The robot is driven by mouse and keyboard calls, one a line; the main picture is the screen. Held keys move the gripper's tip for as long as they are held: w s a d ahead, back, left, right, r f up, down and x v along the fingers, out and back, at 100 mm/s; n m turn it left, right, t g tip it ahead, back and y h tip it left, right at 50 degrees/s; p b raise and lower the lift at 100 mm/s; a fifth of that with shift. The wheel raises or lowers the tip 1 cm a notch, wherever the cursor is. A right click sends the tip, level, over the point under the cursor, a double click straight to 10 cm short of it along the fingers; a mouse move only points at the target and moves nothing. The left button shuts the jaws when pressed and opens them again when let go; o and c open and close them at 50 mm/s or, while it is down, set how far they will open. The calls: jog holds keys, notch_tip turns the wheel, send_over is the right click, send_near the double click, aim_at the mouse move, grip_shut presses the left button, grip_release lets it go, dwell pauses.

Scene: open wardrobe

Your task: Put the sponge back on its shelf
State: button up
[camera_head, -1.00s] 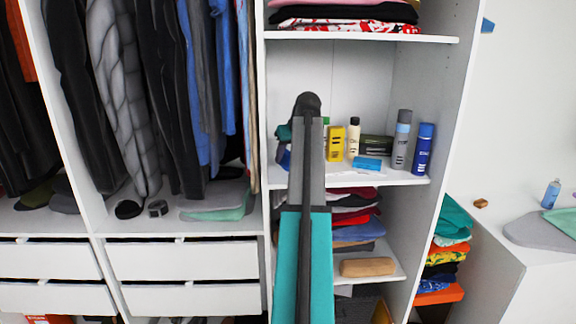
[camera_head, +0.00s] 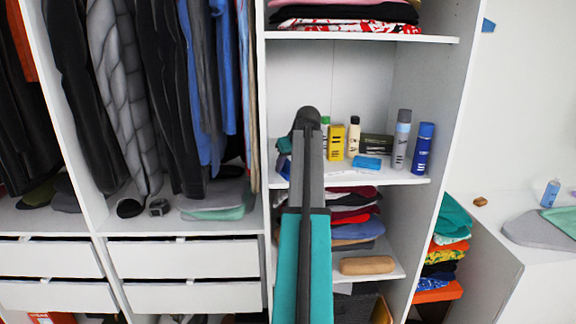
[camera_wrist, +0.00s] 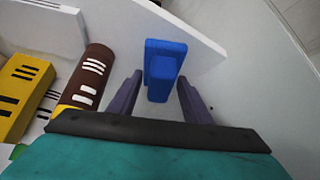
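My gripper (camera_wrist: 160,80) shows in the wrist view with its two dark fingers apart. A blue block (camera_wrist: 164,62) lies between and just beyond them, with a gap visible on each side. It may be the sponge, but I cannot tell for certain. In the head view my arm hides the gripper; a bit of blue (camera_head: 284,167) shows left of the arm on the middle shelf (camera_head: 400,178). A tan rounded block (camera_head: 367,265) rests on the shelf below.
A grey bottle (camera_head: 399,140) and blue can (camera_head: 423,148) stand at the shelf's right. Folded clothes (camera_head: 352,230) lie below. White panels bound the shelves.

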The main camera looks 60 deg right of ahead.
jog(key=o, duration=0.3)
jog(key=shift+r, duration=0.1)
jog(key=shift+r, duration=0.1)
jog(key=b+v, duration=0.3)
jog(key=v, duration=0.9)
dwell(0.7)
dwell(0.4)
